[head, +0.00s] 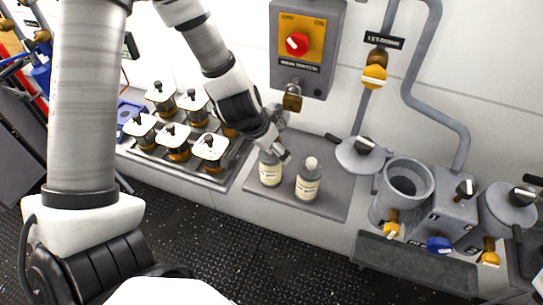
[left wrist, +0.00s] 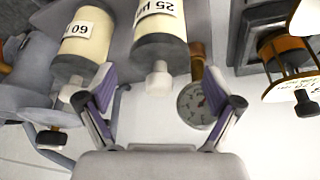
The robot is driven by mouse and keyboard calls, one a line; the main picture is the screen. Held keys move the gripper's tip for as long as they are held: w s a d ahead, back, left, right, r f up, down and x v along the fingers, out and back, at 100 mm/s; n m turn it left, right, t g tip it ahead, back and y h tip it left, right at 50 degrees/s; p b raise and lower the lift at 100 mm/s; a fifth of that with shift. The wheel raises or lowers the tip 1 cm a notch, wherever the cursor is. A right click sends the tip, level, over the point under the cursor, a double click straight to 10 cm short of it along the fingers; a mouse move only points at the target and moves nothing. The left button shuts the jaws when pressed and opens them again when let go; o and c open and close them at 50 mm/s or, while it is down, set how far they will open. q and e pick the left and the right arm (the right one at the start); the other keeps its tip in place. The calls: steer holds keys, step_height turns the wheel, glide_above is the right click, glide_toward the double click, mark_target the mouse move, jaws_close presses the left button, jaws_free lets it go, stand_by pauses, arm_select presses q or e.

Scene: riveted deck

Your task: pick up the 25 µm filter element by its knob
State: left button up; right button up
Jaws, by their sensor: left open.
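The 25 µm filter element (left wrist: 160,45) has a grey body, a cream label and a pale knob (left wrist: 159,78). In the left wrist view it appears upside down, and the knob lies between the finger lines, a little beyond the tips. My left gripper (left wrist: 160,101) is open and empty, with purple-padded fingers spread either side. The 60 µm element (left wrist: 84,38) stands beside it at left. In the head view my left gripper (head: 283,156) is over the left-hand element (head: 269,172), partly hiding its top; the other element (head: 308,182) stands to its right. My right gripper is not seen.
A round gauge (left wrist: 196,105) is close behind the 25 µm element. A rack of capped amber cartridges (head: 178,142) stands left of the grey plate (head: 330,205). A padlocked switch box (head: 307,45) hangs behind. Valves and an open grey housing (head: 403,190) are at right.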

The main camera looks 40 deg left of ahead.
mark_target(273, 155)
arm_select(q)
steer(key=x, duration=0.1)
steer(key=b+x, duration=0.1)
steer(key=x, duration=0.1)
steer(key=shift+s+a+f+b, duration=0.1)
steer(key=shift+s+f+b, duration=0.1)
steer(key=shift+f+b, duration=0.15)
steer(key=shift+w+f, duration=0.1)
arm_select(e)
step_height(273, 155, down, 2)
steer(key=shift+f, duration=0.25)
arm_select(q)
steer(key=c, duration=1.4)
steer(key=shift+o, duration=0.2)
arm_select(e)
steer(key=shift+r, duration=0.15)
